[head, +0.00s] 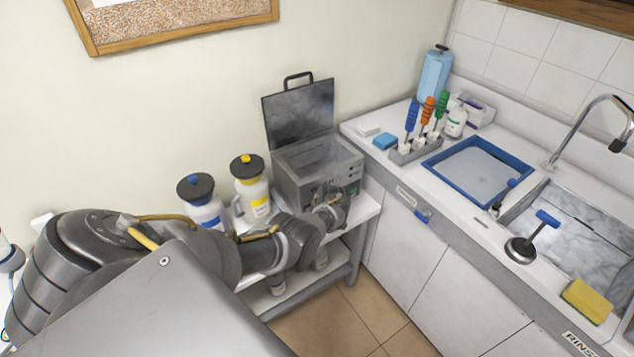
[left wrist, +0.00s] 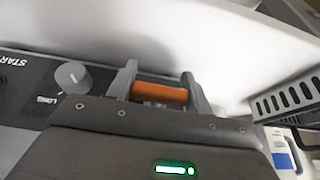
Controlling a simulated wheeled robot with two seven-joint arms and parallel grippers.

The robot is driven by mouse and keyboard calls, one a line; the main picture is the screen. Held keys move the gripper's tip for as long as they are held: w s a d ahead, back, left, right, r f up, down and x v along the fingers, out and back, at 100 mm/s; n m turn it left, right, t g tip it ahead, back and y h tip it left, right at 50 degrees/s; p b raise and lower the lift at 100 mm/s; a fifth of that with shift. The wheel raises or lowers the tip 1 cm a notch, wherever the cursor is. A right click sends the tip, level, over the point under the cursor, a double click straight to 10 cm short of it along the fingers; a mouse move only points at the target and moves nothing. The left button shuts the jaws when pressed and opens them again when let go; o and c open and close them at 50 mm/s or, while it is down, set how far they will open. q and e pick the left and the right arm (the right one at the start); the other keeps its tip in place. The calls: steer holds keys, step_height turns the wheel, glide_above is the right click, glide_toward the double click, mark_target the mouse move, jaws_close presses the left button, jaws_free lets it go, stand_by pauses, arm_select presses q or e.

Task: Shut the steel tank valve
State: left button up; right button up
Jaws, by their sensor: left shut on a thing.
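The steel tank (head: 345,170) stands on a low white table against the wall, its dark lid (head: 298,112) raised. My left arm reaches across to the tank's front, and my left gripper (head: 330,200) is at its lower front panel. In the left wrist view, my left gripper (left wrist: 159,84) is shut on an orange valve handle (left wrist: 160,94), with one grey finger at each end. The handle lies level across the picture. The valve body is hidden behind my gripper. My right gripper is not in view.
A grey knob (left wrist: 72,76) sits on the tank panel beside the gripper. Blue-labelled (head: 205,207) and yellow-labelled (head: 251,190) jugs stand left of the tank. The counter to the right holds a blue-rimmed tray (head: 432,168) and a sink (head: 575,245).

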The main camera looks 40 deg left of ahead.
arm_select(q)
steer(key=shift+f, duration=0.1)
steer(key=o, duration=1)
steer(key=shift+p+v, duration=2.2)
steer(key=shift+v, duration=3.2)
